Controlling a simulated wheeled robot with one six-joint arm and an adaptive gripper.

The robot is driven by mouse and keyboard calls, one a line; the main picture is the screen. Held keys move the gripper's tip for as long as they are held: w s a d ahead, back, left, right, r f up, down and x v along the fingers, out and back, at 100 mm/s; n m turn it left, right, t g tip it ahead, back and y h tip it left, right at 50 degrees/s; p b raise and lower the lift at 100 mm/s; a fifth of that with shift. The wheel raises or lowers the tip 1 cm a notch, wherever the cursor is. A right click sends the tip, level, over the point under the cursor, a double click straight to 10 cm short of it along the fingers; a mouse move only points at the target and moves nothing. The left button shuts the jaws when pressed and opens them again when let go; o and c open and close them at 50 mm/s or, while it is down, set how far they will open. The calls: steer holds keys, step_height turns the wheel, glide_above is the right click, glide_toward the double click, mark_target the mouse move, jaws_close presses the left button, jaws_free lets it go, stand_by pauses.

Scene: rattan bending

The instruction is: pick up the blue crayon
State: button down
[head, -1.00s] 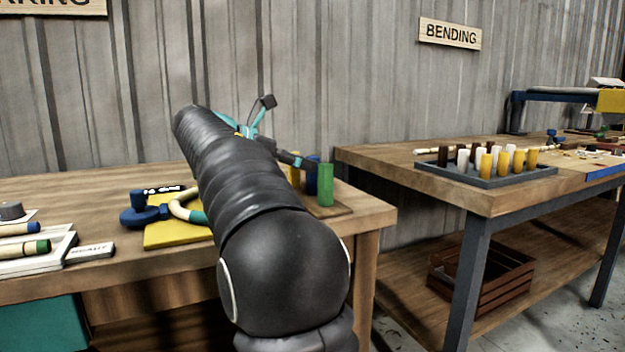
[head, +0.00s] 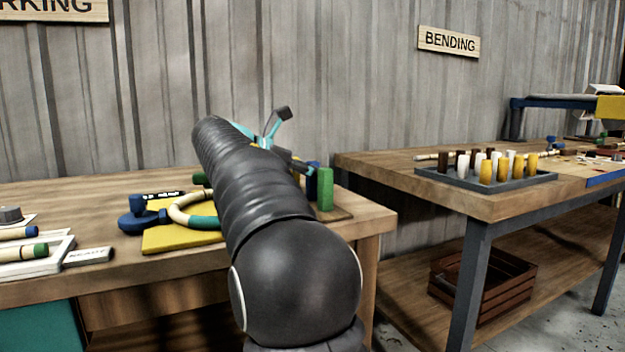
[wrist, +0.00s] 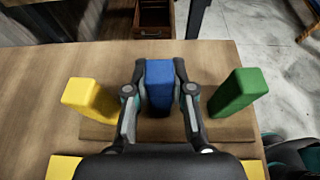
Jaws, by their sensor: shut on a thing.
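The blue crayon (wrist: 159,84) stands upright between the two fingers of my gripper (wrist: 160,98) in the wrist view. The fingers are shut on it from its left and right sides. In the head view, the blue crayon (head: 325,188) shows only in part beside the green crayon (head: 326,189), and my arm hides much of my gripper. In the wrist view the yellow crayon (wrist: 88,97) stands left of my gripper and the green crayon (wrist: 238,92) stands right of it, both apart from the fingers. The crayons are on a wooden base (wrist: 107,131).
The crayons are near the right end of the wooden table (head: 365,215). A yellow board (head: 165,240) with a curved rattan piece (head: 180,205) lies left of my arm. A second table (head: 400,172) with a grey peg tray (head: 440,176) stands to the right.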

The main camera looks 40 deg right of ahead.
steer(key=shift+r, duration=0.5)
steer(key=r, duration=0.1)
steer(key=r+p, duration=0.2)
steer(key=r, duration=0.1)
steer(key=shift+s+d, duration=0.3)
steer(key=shift+s, duration=0.05)
steer(key=s+d+r+p, duration=0.1)
steer(key=s+d+r, duration=0.5)
steer(key=s+d, duration=0.1)
steer(key=shift+s+p, duration=0.3)
steer(key=shift+s, duration=0.2)
steer(key=shift+d, duration=0.1)
steer(key=c, duration=1.8)
jaws_free()
steer(key=shift+c, duration=0.5)
